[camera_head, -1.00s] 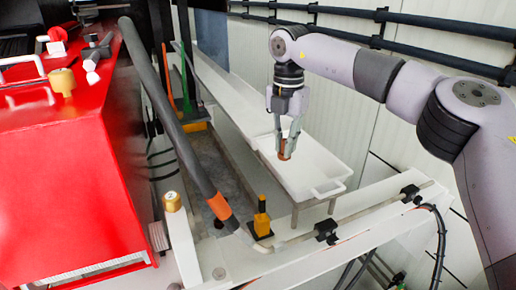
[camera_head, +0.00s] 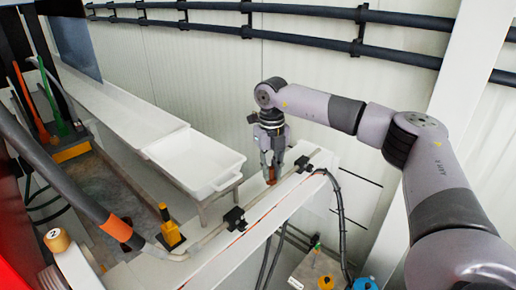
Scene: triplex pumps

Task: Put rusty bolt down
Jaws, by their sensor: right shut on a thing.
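The rusty bolt (camera_head: 271,175) is a small orange-brown piece between the fingertips of my right gripper (camera_head: 271,168). The gripper points down and is shut on the bolt. It is over or beside the far part of the white beam (camera_head: 222,243), to the right of the white tray (camera_head: 199,168). I cannot tell whether the bolt touches the beam. The tray looks empty. My left gripper is not in view.
A thin pipe with black clamps (camera_head: 234,219) runs along the beam. A yellow-and-black fitting (camera_head: 170,229) and a dark hose with an orange band (camera_head: 116,228) are at the left. Black rails (camera_head: 300,10) run along the back wall.

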